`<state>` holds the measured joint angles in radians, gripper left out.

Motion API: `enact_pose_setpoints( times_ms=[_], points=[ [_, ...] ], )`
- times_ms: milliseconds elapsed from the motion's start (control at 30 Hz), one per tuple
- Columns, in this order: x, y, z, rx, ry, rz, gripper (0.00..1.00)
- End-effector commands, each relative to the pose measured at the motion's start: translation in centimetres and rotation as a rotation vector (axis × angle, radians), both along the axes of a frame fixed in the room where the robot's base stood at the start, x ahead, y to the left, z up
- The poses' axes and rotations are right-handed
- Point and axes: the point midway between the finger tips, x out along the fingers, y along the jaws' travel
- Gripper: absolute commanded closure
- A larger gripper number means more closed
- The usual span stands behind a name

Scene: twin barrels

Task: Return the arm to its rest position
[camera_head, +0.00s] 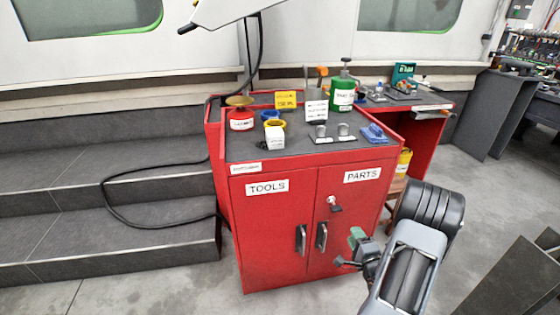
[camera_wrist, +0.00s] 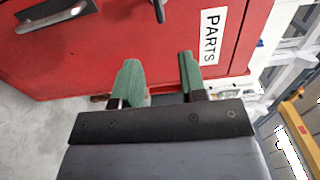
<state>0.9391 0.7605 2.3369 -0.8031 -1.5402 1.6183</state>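My gripper (camera_head: 350,250) is at the right front of the red cabinet (camera_head: 278,225), below the PARTS label (camera_head: 362,174) and right of the door handles. In the wrist view my gripper (camera_wrist: 160,76) shows two green fingers spread apart with nothing between them. The cabinet's red front (camera_wrist: 110,50) lies beyond the fingers, with the PARTS label (camera_wrist: 211,37) and a handle in view. My arm reaches in from the lower right of the head view. I cannot tell the exact distance between the fingertips and the door.
On the cabinet top stand a green canister (camera_head: 342,97), a red can (camera_head: 240,118), a white-labelled container (camera_head: 275,136), a dark plate with two metal cylinders (camera_head: 332,133) and a blue item (camera_head: 374,134). Grey steps (camera_head: 110,190) lie left. Open floor (camera_head: 470,210) is right.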

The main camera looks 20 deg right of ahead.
Motion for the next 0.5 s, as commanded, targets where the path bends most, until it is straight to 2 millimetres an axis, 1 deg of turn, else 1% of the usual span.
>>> enact_pose_setpoints(
  times_ms=[67, 133, 167, 267, 367, 400, 467, 500],
  points=[
    [0.1, 0.0, 0.2, -0.005, 0.004, 0.001, 0.62],
    [0.5, 0.2, 0.9, -0.03, 0.023, 0.003, 0.62],
    [0.8, 0.3, 1.5, -0.053, 0.041, 0.006, 0.62],
    [2.4, 0.9, 4.6, -0.178, 0.139, 0.014, 0.62],
    [4.3, 2.1, 9.2, -0.371, 0.293, 0.029, 0.62],
    [5.0, 2.8, 11.4, -0.455, 0.364, 0.04, 0.62],
    [5.6, 4.0, 14.6, -0.578, 0.471, 0.061, 0.62],
    [5.9, 4.9, 16.8, -0.654, 0.542, 0.079, 0.62]
  ],
)
